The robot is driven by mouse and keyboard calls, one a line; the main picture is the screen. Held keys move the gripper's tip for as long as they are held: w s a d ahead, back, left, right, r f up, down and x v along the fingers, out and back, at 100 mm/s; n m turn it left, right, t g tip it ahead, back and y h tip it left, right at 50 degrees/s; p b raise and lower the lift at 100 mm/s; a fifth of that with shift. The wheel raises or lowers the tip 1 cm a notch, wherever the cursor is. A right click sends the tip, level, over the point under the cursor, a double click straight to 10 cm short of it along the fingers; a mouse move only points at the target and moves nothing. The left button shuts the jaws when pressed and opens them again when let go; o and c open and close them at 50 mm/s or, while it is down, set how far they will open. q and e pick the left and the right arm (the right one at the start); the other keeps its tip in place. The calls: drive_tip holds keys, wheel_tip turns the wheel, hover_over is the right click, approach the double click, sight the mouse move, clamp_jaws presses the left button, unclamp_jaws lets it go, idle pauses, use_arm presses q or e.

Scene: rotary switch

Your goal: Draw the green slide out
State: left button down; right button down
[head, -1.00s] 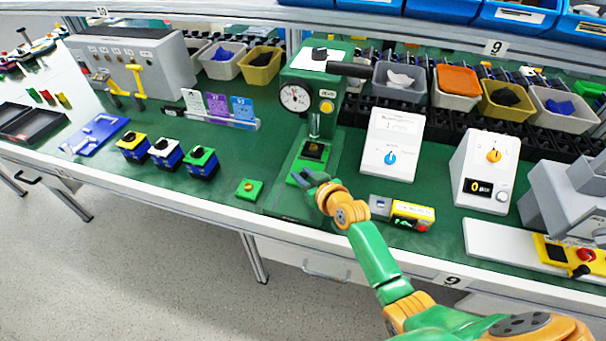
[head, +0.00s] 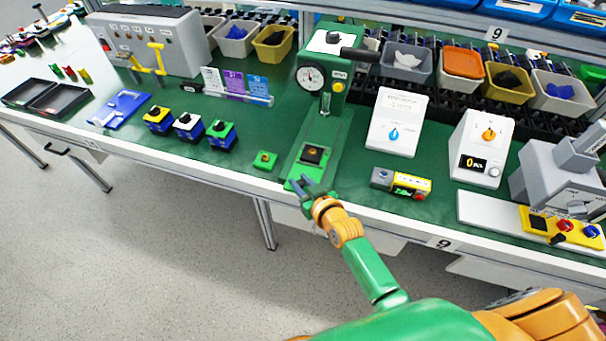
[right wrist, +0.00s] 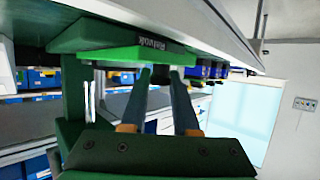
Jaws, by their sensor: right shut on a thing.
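The green press (head: 322,70) stands on the bench with a dial, a top lever and a long green base (head: 325,135). The green slide (head: 302,171) lies on the base toward its front, with a dark square piece (head: 313,155) on it. My right gripper (head: 309,186) is at the slide's front end, by the bench's front edge. In the right wrist view the two fingers (right wrist: 162,72) reach up to the bright green slide (right wrist: 120,53), close around its end. The exact grip is partly hidden. My left gripper is not in view.
A small green block (head: 264,160) sits left of the base. A grey and yellow box with a red button (head: 400,183) lies to its right. A white device with a blue knob (head: 396,122) stands behind. The floor in front of the bench is clear.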

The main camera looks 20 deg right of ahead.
drive_tip(key=shift+f, duration=0.15)
drive_tip(key=c, duration=1)
unclamp_jaws()
drive_tip(key=shift+s, duration=0.1)
drive_tip(key=o, duration=0.3)
drive_tip(key=shift+a, duration=0.2)
drive_tip(key=shift+o, duration=0.2)
drive_tip(key=p+v, duration=0.1)
drive_tip(key=v, duration=0.6)
